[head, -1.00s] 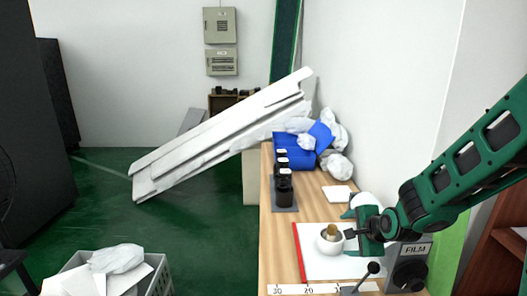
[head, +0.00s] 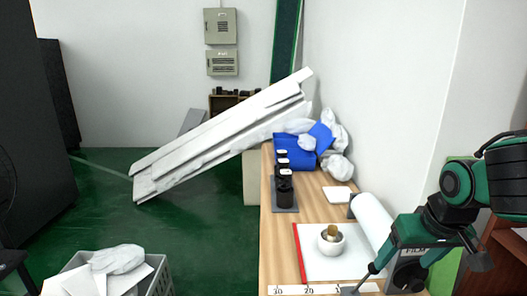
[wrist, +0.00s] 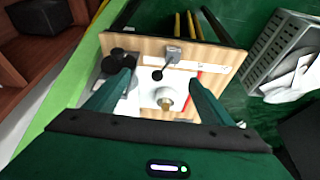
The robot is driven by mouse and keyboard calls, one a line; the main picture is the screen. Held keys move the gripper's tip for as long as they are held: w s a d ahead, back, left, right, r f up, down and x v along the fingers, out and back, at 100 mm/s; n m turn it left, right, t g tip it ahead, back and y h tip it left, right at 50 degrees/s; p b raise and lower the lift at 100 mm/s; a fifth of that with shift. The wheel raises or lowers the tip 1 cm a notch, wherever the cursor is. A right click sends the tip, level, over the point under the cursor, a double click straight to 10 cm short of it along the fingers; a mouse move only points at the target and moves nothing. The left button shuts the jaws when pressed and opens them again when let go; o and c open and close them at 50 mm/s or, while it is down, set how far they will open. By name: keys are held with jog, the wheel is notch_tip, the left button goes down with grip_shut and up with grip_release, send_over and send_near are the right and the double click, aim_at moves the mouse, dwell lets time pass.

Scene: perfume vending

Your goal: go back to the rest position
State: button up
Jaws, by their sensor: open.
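My gripper (head: 404,262) is at the lower right of the head view, pointing down in front of the dark film box and the white roll. In the wrist view its two green fingers (wrist: 160,72) are spread wide, with nothing held between them. A small white bowl (head: 331,246) with a brown-topped piece (head: 331,232) in it stands on a white sheet on the table, left of my gripper. The bowl also shows in the wrist view (wrist: 157,97), beyond the fingers and apart from them.
The wooden table (head: 312,207) carries black bottles (head: 284,187) on a dark tray and a white roll (head: 372,220). A black-knobbed lever (head: 353,290) stands at the front edge. A grey crate (head: 158,276) is on the floor at left. A white wall borders the table's right.

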jog(key=s+d+f+m+g, duration=0.1)
jog(key=s+d+m+g, duration=0.1)
jog(key=s+d, duration=0.3)
jog(key=s+d+m+g, duration=0.2)
jog(key=s+d+m, duration=0.2)
jog(key=s, duration=0.6)
jog(key=shift+s+d+f, duration=0.25)
jog(key=shift+d+f, duration=0.15)
jog(key=shift+d, duration=0.1)
